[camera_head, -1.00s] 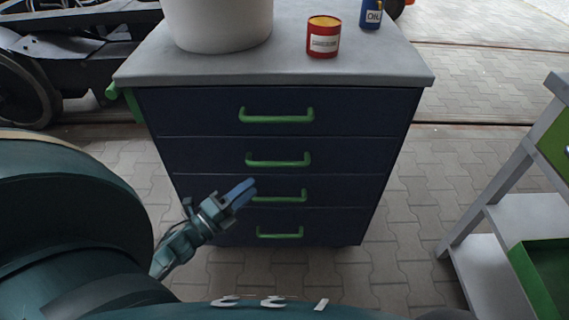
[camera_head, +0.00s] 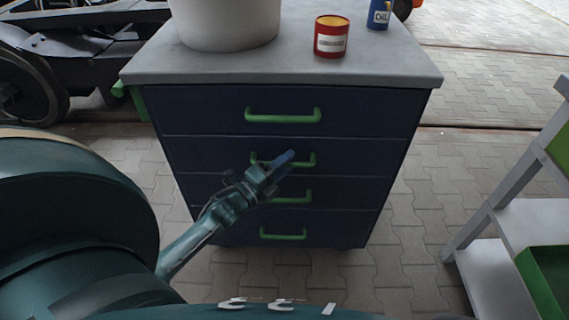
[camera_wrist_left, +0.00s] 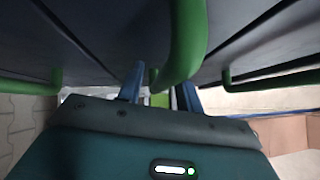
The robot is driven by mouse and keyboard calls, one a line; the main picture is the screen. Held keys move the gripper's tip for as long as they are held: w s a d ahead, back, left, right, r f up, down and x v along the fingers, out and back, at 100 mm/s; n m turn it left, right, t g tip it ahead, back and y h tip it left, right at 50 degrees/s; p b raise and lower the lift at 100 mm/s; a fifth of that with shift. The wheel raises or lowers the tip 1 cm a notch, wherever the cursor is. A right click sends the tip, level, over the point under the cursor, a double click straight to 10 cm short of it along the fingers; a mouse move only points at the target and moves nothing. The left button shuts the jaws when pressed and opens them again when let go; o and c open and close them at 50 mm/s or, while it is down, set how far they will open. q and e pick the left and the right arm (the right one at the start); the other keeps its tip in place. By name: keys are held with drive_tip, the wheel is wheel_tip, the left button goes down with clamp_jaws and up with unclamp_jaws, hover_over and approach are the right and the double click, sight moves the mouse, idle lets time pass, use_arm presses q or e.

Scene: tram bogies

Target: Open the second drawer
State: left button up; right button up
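A dark blue cabinet (camera_head: 345,150) has several stacked drawers with green handles, all closed. The second drawer from the top has a green handle (camera_head: 308,161), partly covered by my left gripper (camera_head: 284,160). In the left wrist view, the blue fingers of this gripper (camera_wrist_left: 160,88) stand apart, with a green handle (camera_wrist_left: 188,45) reaching down between them. The gripper is open; I cannot tell whether either finger touches the handle. My right gripper is not in view.
On the grey cabinet top (camera_head: 290,65) stand a white container (camera_head: 225,20), a red can (camera_head: 331,38) and a blue can (camera_head: 379,14). The top drawer's handle (camera_head: 283,116) is just above. A grey shelf cart (camera_head: 520,215) stands at the right, with paved floor between.

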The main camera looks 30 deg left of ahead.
use_arm(q)
clamp_jaws()
idle(0.3)
drive_tip(key=shift+s, duration=0.15)
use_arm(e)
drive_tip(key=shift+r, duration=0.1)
